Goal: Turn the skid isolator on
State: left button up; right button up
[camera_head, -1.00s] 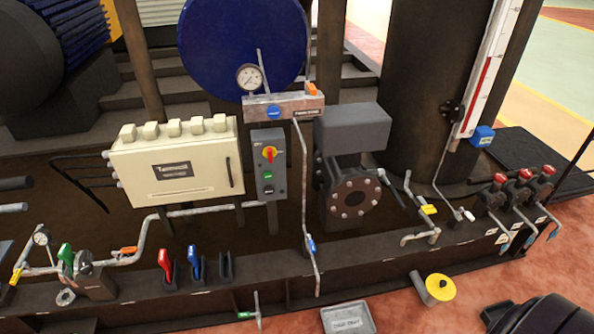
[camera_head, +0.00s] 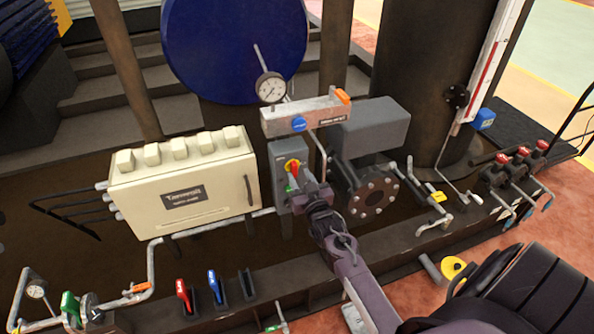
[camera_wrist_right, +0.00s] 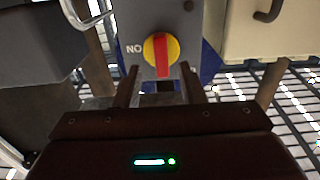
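The skid isolator is a grey box (camera_head: 280,155) with a red and yellow rotary knob (camera_head: 292,167), right of the cream cabinet. In the right wrist view the knob (camera_wrist_right: 161,55) shows close up, its red bar vertical on a yellow disc, with letters reading "NO" to its left. My right gripper (camera_head: 302,185) is just in front of the box and covers its lower part. In the right wrist view my right gripper (camera_wrist_right: 160,88) has its two fingers apart with nothing visible gripped; the knob shows just beyond the fingertips. My left gripper is not in view.
The cream cabinet (camera_head: 185,185) stands left of the isolator. A pipe manifold with a gauge (camera_head: 271,87) sits above it, and a grey motor with a round flange (camera_head: 372,195) on the right. Red and blue levers (camera_head: 213,285) stand below on the skid beam.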

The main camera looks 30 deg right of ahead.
aim_at(295, 171)
jog(key=shift+x, duration=1.2)
jog(key=shift+w+f, duration=0.15)
jog(key=shift+w, duration=0.3)
grip_shut()
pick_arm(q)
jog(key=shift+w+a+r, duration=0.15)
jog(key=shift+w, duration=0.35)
